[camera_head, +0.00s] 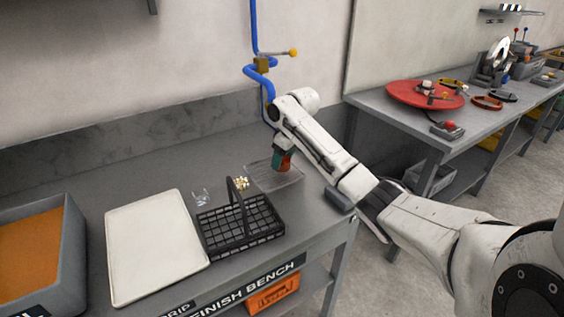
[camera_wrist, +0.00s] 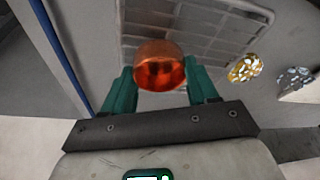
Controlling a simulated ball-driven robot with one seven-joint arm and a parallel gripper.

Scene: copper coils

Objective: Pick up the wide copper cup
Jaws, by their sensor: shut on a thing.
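The wide copper cup (camera_wrist: 160,68) is a shiny orange-copper bowl shape in the wrist view, between the two green fingers of my gripper (camera_wrist: 162,85). The fingers are shut on it, one at each side. In the head view my gripper (camera_head: 281,161) hangs over the grey grid tray (camera_head: 290,180) at the right part of the bench. There the cup is mostly hidden by the fingers. I cannot tell whether the cup touches the tray.
A black divided crate (camera_head: 240,228) with an upright handle stands left of the tray. A cluster of small yellow-white pieces (camera_head: 241,183) and a clear item (camera_head: 201,197) lie behind it. A white tray (camera_head: 150,250) and an orange-floored bin (camera_head: 30,255) are further left. A blue pipe (camera_head: 258,75) runs behind.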

